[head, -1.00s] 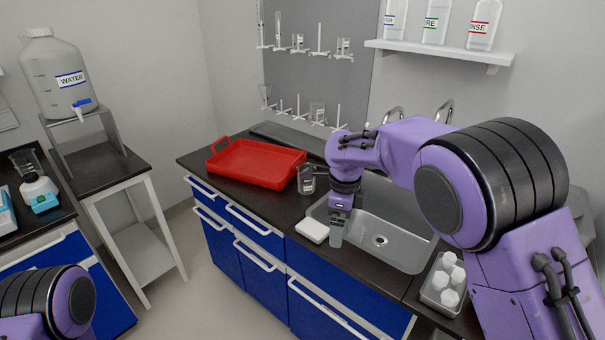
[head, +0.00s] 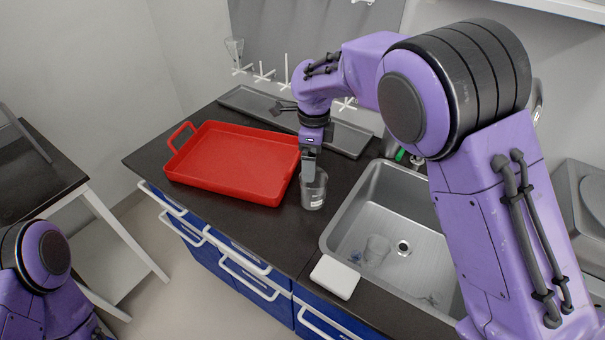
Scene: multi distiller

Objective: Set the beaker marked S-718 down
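A clear glass beaker (head: 313,192) with a pale label stands upright on the dark counter, between the red tray and the sink. The label is too small to read, so I cannot tell whether it says S-718. My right gripper (head: 309,170) points down at this beaker, with its fingertips at the rim. I see the fingers edge-on and cannot tell whether they grip the glass. Another clear glass vessel (head: 377,250) is in the sink (head: 345,215), left of the drain. My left gripper is out of view; only part of that arm shows at the lower left.
The red tray (head: 232,160) is empty, close to the left of the beaker. A grey tray (head: 247,103) lies behind it. A white block (head: 335,277) sits at the sink's front left corner. Bare counter (head: 275,232) lies in front of the beaker.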

